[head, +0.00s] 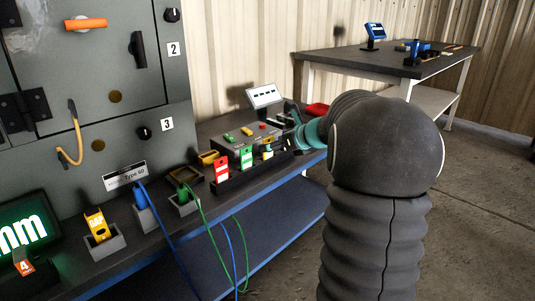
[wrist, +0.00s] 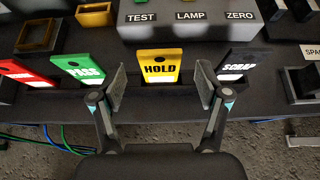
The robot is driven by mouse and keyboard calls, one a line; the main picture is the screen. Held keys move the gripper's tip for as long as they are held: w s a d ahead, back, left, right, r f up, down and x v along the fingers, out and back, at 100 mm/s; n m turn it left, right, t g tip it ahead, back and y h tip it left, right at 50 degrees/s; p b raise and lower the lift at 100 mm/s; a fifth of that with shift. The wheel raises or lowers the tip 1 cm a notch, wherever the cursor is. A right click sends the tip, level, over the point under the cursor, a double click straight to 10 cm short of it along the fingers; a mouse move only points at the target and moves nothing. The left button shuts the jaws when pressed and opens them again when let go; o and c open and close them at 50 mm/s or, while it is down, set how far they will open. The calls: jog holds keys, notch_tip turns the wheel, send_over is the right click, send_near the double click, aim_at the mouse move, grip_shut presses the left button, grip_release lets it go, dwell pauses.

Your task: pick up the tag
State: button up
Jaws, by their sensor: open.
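A row of tags stands in a dark rack (head: 236,182) on the bench. In the wrist view they are a red tag (wrist: 22,76), a green PASS tag (wrist: 79,70), a yellow HOLD tag (wrist: 159,67) and a black SCRAP tag (wrist: 236,66). My gripper (wrist: 161,88) is open and empty, its fingers spread on either side of the HOLD tag, apart from it. In the head view the red (head: 221,170), green (head: 246,157) and yellow (head: 267,149) tags show, and my arm hides most of the gripper.
A grey button box (wrist: 190,22) labelled TEST, LAMP and ZERO stands behind the rack. A grey cabinet (head: 90,90) and a lit display (head: 28,232) are at left. A second table (head: 400,62) stands at back right.

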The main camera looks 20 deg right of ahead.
jog(key=shift+x, duration=0.9)
jog(key=c, duration=1)
jog(key=shift+c, duration=0.2)
